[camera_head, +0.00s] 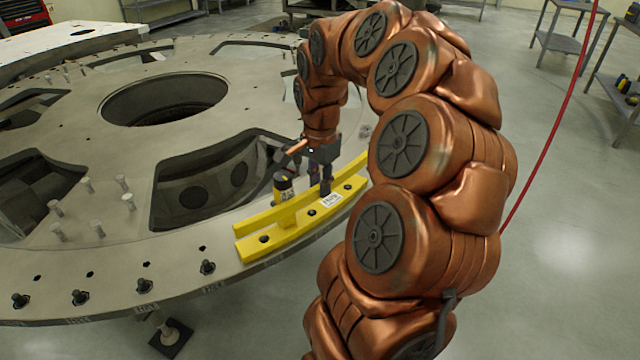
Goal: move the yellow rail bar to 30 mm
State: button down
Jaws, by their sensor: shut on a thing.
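The yellow rail bar (250,246) lies along the near right rim of the round grey turret plate (120,280). It is a curved double bar with dark holes and a small white label. My gripper (325,186) is at the bar's middle, pointing down, with its dark fingers shut on the bar. The exact contact is too small to see clearly. A small yellow and black cylinder (283,188) stands upright at the bar, just left of my gripper.
The plate has a large round central hole (165,98) and several cut-outs. Bolts (207,267) stand along its near rim, and several pins (128,201) stand on its left part. A red cable (560,125) hangs at the right. Open floor lies right of my arm.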

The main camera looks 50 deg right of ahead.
jog(key=shift+r, duration=0.6)
dwell(0.7)
jog(key=c, duration=1.2)
grip_release()
jog(key=shift+r+p, duration=0.45)
jog(key=shift+r, duration=3.05)
